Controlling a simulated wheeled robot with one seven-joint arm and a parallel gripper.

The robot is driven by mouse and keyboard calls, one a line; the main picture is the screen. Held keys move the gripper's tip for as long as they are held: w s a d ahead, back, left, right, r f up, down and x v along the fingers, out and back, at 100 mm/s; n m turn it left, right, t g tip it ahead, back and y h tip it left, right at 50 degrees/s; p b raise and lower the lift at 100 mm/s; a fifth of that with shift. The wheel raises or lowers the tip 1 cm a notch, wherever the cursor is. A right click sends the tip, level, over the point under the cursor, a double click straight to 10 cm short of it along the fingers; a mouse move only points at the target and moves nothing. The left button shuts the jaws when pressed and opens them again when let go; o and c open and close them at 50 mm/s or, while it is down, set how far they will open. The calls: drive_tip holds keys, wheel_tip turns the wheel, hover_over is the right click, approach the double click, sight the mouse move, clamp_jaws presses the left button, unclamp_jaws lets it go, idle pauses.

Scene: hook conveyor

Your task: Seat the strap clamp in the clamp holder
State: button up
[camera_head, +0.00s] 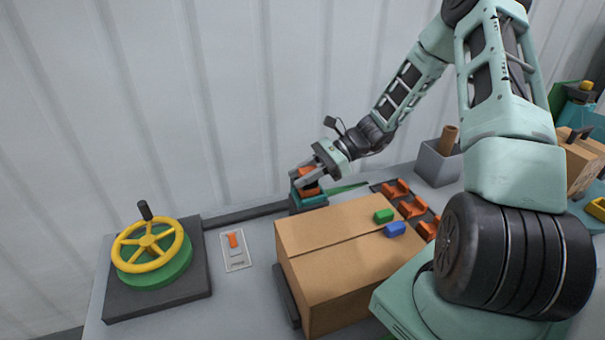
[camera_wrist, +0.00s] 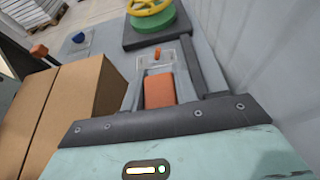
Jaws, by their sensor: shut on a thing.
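The orange strap clamp (camera_head: 309,187) is between the fingers of my gripper (camera_head: 304,178), in the head view behind the cardboard box. My gripper is shut on it. It also shows as an orange block (camera_wrist: 159,90) between the fingers in the wrist view. The teal clamp holder (camera_head: 312,202) stands on the table directly under the clamp. The clamp is at the holder's top; the fingers and box hide how deep it sits, so I cannot tell whether it is fully in.
A switch plate (camera_head: 236,250) and a yellow handwheel (camera_head: 148,246) are to the left. Orange brackets (camera_head: 411,208) and a grey bin (camera_head: 436,166) are to the right.

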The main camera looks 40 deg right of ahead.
drive_tip(key=shift+f+b, duration=0.3)
drive_tip(key=shift+f, duration=0.4)
drive_tip(key=o, duration=1.1)
drive_tip(key=b+v, duration=0.3)
drive_tip(key=v, duration=1.4)
drive_tip(key=shift+s+d, duration=0.15)
drive_tip(key=shift+d, duration=0.1)
drive_tip(key=shift+d, duration=0.1)
